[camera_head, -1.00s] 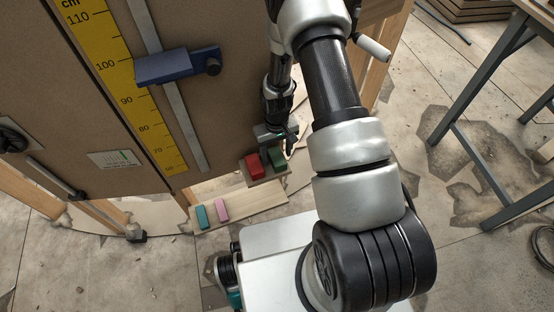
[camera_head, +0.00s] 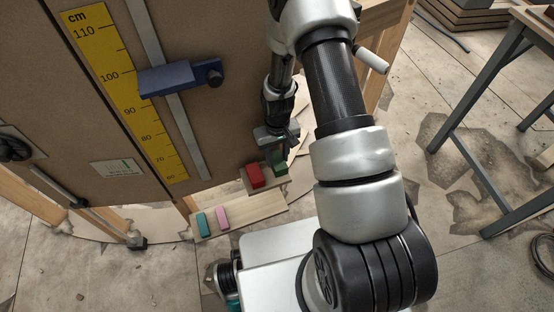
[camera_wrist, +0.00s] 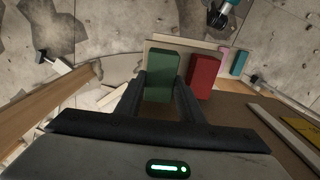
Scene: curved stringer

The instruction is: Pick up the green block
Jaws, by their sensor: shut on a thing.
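The green block (camera_head: 281,163) is at the right of the red block (camera_head: 255,176), near the foot of the brown panel. My gripper (camera_head: 277,156) reaches down to it and is shut on it. In the wrist view the green block (camera_wrist: 162,68) stands between the two dark fingers of my gripper (camera_wrist: 162,84), one at each side. The red block (camera_wrist: 204,75) is just beyond the right finger, apart from the green block. Whether the green block's underside touches the small wooden ledge is hard to tell.
A teal block (camera_head: 202,222) and a pink block (camera_head: 222,217) lie on a lower pale board (camera_head: 243,216). The brown panel (camera_head: 215,125) with a yellow scale (camera_head: 122,85) and blue slider (camera_head: 180,79) rises close on the left. A metal-legged table (camera_head: 480,120) stands right.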

